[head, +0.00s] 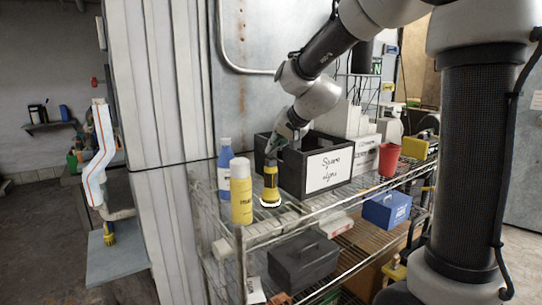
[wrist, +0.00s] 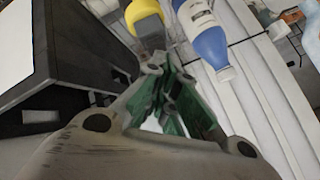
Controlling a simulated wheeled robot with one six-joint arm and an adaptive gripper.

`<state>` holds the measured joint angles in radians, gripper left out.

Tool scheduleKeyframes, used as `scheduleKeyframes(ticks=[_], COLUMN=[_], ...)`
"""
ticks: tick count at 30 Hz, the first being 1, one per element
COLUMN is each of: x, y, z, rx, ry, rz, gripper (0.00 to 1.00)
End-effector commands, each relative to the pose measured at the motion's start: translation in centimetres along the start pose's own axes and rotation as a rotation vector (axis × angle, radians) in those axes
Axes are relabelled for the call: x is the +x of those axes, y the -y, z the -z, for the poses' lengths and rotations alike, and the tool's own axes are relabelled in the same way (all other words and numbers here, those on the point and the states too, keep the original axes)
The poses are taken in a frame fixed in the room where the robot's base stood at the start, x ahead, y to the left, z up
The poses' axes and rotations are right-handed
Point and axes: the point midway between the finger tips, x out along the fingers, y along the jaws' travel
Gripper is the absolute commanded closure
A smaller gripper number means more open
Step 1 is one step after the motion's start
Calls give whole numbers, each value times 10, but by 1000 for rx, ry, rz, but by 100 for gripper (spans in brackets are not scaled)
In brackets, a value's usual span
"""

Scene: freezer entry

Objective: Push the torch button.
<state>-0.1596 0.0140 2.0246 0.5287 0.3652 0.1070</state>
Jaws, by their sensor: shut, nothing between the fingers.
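The torch (head: 270,187), yellow and black with a wide yellow base, stands upright on the top shelf of the wire rack (head: 330,206), in front of the black box. My gripper (head: 271,158) points down just above the torch's top in the head view; I cannot tell whether it touches. In the wrist view, my gripper (wrist: 170,118) has its green fingers shut and empty. A yellow and dark-grey object, likely the torch (wrist: 144,14), shows beyond the fingers at the top edge, partly cut off. The torch button cannot be made out.
A yellow can (head: 241,193) and a blue bottle (head: 224,170) stand close left of the torch; the bottle also shows in the wrist view (wrist: 208,42). The black box (head: 318,168) labelled "Spare" is close on the right. A red cup (head: 389,160) stands farther right.

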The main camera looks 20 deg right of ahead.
Motion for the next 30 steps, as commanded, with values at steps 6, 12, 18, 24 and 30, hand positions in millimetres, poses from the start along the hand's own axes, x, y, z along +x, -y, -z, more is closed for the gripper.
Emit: scheduleKeyframes(ticks=[6, 12, 18, 24, 30], x=[0, -6, -13, -13, -20], y=[0, 5, 9, 10, 16], z=[0, 5, 9, 9, 15], rx=[0, -1, -1, 0, 0], ry=[1, 0, 0, 1, -1], rz=[0, 1, 0, 0, 2], gripper=[100, 100, 100, 100, 100])
